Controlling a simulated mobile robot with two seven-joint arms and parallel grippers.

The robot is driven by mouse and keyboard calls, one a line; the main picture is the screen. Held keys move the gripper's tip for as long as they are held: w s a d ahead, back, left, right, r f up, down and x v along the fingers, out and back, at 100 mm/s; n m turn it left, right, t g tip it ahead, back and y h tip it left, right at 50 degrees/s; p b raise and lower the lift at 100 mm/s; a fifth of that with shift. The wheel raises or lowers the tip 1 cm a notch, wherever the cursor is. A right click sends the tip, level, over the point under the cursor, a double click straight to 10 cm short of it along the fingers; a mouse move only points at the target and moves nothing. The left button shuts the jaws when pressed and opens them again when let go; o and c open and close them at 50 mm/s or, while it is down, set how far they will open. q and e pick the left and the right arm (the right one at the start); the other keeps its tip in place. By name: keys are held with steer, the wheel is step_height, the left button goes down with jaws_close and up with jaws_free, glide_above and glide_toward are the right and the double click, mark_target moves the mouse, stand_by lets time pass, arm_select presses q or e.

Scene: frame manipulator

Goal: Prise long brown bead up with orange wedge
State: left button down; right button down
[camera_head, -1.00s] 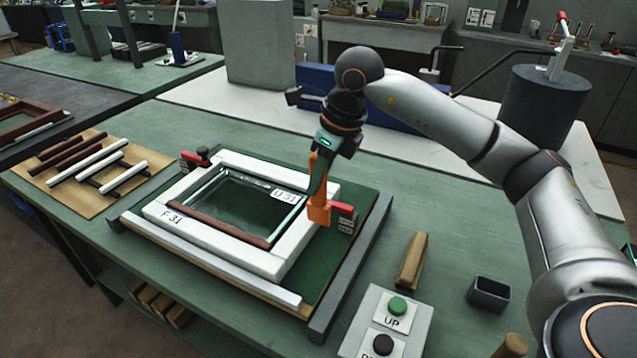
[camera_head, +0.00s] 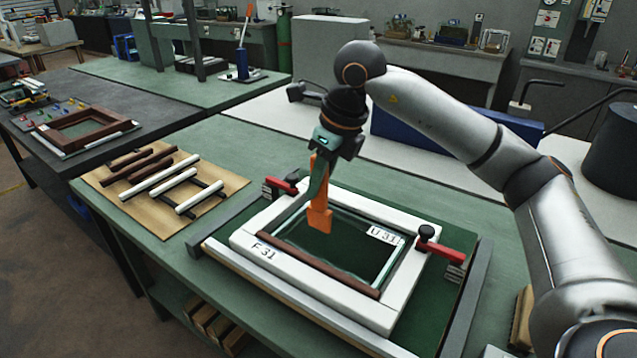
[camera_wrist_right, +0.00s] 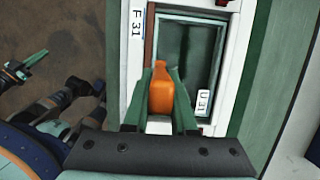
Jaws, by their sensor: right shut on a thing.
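My right gripper (camera_head: 319,180) is shut on the orange wedge (camera_head: 320,217), which points down over the left part of the white frame's opening. The wedge also shows between the green fingers in the right wrist view (camera_wrist_right: 162,93). The long brown bead (camera_head: 330,264) lies along the front inner edge of the white frame (camera_head: 335,304), marked F 31. The wedge appears above and apart from the bead. In the right wrist view the bead (camera_wrist_right: 149,38) runs along the opening's left side. My left gripper (camera_wrist_right: 28,66) is at that view's left edge, away from the frame; its jaw state is unclear.
Red clamps stand at the frame's left (camera_head: 281,186) and right (camera_head: 442,250). Brown and white strips lie on a tan board (camera_head: 225,185) to the left. A pale bead (camera_head: 386,268) lines the opening's right side. Green bench surface (camera_head: 240,150) is clear behind the frame.

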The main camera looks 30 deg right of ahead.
mark_target(315, 220)
steer(key=shift+s+f+b, duration=0.15)
steer(key=shift+f+b, duration=0.6)
steer(key=shift+f, duration=0.15)
step_height(315, 220, down, 4)
steer(key=b, duration=0.3)
steer(key=shift+f, duration=0.1)
steer(key=shift+f+b, duration=0.55)
steer(key=shift+b, duration=0.05)
steer(key=shift+f, duration=0.15)
steer(key=shift+a, duration=0.15)
steer(key=shift+s+a, duration=0.3)
steer(key=shift+a, duration=0.4)
stand_by(0.3)
steer(key=shift+d, duration=0.15)
